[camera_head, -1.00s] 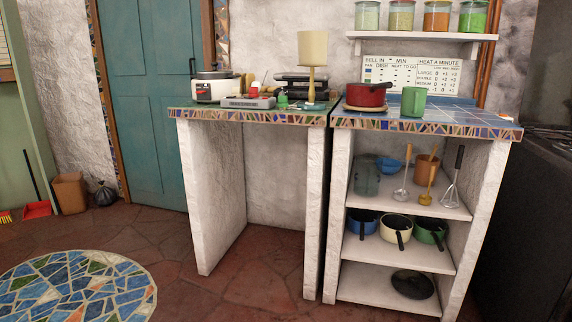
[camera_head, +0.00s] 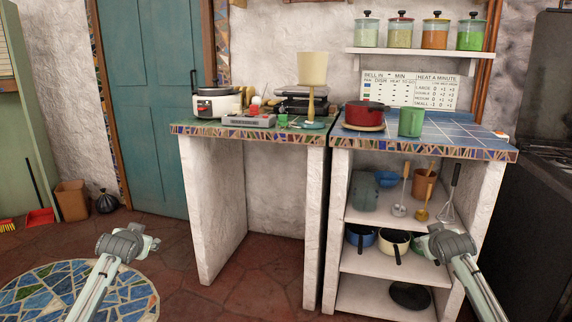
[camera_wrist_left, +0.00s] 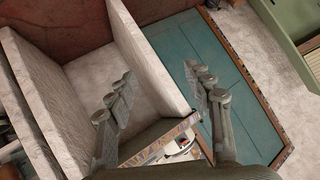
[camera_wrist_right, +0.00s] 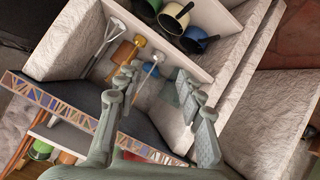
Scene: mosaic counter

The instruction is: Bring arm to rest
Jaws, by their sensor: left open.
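My left arm (camera_head: 106,272) and right arm (camera_head: 462,272) rise from the bottom of the head view on either side, in front of the counter. My left gripper (camera_wrist_left: 158,78) is open in the left wrist view, with nothing between its fingers; the white counter wall and the blue door lie beyond. My right gripper (camera_wrist_right: 156,78) is open in the right wrist view and empty, with the shelf and its utensils beyond. No contact with the counter is visible.
The mosaic-edged counter (camera_head: 255,131) carries a red pot (camera_head: 365,113), a green mug (camera_head: 411,122), a lamp (camera_head: 312,70) and a rice cooker (camera_head: 216,103). Pans and utensils fill the shelves below at right. The space under the left counter is empty. A round mosaic surface (camera_head: 60,290) lies lower left.

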